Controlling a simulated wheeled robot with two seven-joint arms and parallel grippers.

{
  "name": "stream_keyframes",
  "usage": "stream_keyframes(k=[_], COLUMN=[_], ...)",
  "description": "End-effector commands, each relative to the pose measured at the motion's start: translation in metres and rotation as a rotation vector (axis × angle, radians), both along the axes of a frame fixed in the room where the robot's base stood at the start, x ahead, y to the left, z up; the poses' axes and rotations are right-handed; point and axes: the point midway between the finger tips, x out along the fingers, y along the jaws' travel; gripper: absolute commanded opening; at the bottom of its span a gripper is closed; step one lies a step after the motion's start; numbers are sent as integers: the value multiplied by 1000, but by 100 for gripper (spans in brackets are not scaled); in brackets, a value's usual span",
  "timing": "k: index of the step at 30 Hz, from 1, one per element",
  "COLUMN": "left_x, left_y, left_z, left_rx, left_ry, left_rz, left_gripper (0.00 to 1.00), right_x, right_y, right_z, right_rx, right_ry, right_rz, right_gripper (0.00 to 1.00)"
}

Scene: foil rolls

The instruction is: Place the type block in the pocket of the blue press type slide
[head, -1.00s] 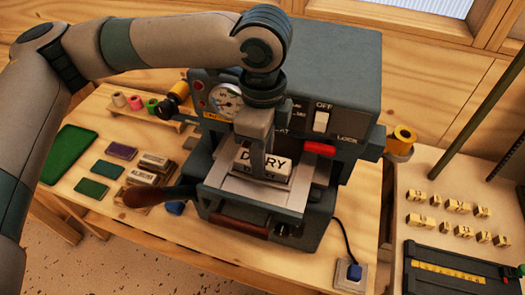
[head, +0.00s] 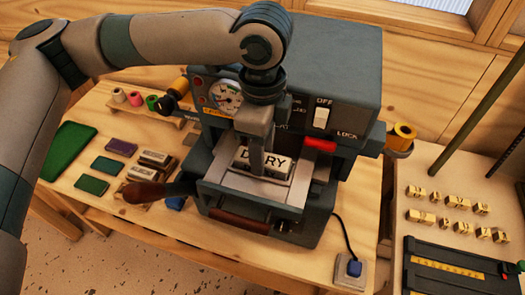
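The type block (head: 279,168), with black letters that read like DIARY on a pale top, is over the grey slide (head: 233,181) at the front of the blue press (head: 345,62). My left gripper (head: 257,165) comes down on it from above, and one finger crosses the middle of the lettering. It looks shut on the block, though the far finger is hidden. The block looks level and lined up with the slide. The pocket is hidden beneath it, so I cannot tell whether the block sits fully down. My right gripper is out of view.
A red-tipped lever (head: 318,145) is close right of the block. A brown-handled lever (head: 143,192) sticks out left. Other type blocks (head: 140,173) and foil pieces (head: 92,185) lie left. A side table (head: 430,170) at right holds small brass-coloured blocks. A cable runs to a socket (head: 348,270).

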Motion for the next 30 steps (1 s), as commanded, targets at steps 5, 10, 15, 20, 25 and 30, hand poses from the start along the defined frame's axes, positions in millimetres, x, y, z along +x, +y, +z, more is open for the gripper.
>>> stream_keyframes(k=[5, 10, 15, 20, 25, 30], left_x=[1, 1, 1, 1, 1, 1], left_y=[-1, -1, -1, -1, -1, 0], left_z=[19, 47, 79, 104, 119, 123], left_rx=[-2, -2, -2, -1, -1, 0], left_ry=[-3, -3, -4, -2, -1, 0], left_rz=[1, 2, 2, 2, 1, 1], left_gripper=[39, 39, 39, 39, 39, 39], right_x=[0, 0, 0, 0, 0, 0], right_y=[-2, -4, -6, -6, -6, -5], right_z=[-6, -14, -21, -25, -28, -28], right_rx=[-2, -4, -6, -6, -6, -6], right_ry=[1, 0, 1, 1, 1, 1], right_rz=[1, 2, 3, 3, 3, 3], right_gripper=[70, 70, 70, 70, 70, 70])
